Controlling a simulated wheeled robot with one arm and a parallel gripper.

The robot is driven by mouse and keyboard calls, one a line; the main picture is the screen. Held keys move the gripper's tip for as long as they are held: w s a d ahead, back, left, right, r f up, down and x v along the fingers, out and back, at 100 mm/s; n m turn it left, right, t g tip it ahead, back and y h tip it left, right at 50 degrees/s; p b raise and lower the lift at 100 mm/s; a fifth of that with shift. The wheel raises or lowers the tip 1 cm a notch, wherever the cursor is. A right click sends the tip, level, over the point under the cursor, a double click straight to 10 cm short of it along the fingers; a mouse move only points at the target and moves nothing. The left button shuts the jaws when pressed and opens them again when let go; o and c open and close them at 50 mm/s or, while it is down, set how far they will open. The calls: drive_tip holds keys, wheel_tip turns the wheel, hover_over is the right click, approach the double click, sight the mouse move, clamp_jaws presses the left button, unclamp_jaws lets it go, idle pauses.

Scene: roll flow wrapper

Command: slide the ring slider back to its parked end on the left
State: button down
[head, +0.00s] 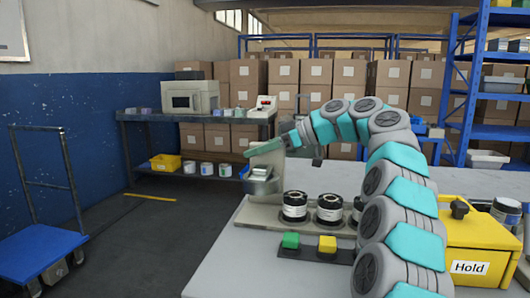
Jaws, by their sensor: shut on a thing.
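The roll flow wrapper (266,216) stands on the grey table, with an upright pale plate (266,157) at its left end. My arm arches over from the right, and my gripper (284,141) is at the top of this plate, pointing left and down. The gripper is small and partly hidden by my wrist. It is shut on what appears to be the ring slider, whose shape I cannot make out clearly. Below the plate is a small grey tray (262,187) with pale pieces above it.
Black-and-white rolls (294,207) stand in a row right of the plate. A green button (291,240) and a yellow button (327,243) sit in front. A yellow box marked Hold (478,235) stands at the right. The table's front left is clear.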

drive_tip(key=shift+w+a, duration=0.1)
drive_tip(key=shift+a, duration=0.15)
idle(0.3)
drive_tip(key=c, duration=0.7)
unclamp_jaws()
drive_tip(key=shift+a, duration=0.2)
drive_tip(key=shift+d, duration=0.1)
drive_tip(key=p+v, duration=0.2)
drive_tip(key=v, duration=0.5)
drive_tip(key=shift+d+r, duration=0.15)
drive_tip(key=shift+d, duration=0.15)
